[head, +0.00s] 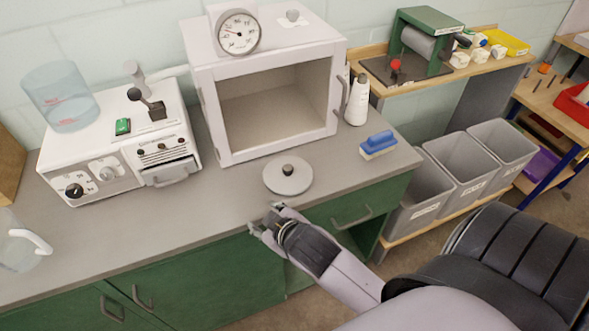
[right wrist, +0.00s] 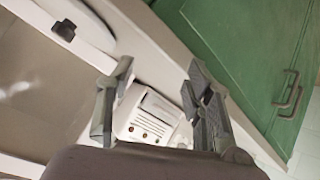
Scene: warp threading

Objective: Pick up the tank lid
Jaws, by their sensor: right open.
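The tank lid (head: 288,175) is a round, pale grey disc with a dark knob on top. It lies flat on the grey counter, in front of the open white cabinet. In the right wrist view the lid (right wrist: 92,22) shows at the upper left, partly cut off, with its dark knob. My right gripper (head: 265,222) is at the counter's front edge, nearer to me than the lid and slightly left of it. Its fingers (right wrist: 158,85) are spread apart with nothing between them, and it does not touch the lid. My left gripper is not in view.
A clear tank (head: 60,97) stands on a white machine (head: 110,150) at the left. The open cabinet (head: 214,125) with a dial is behind the lid.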

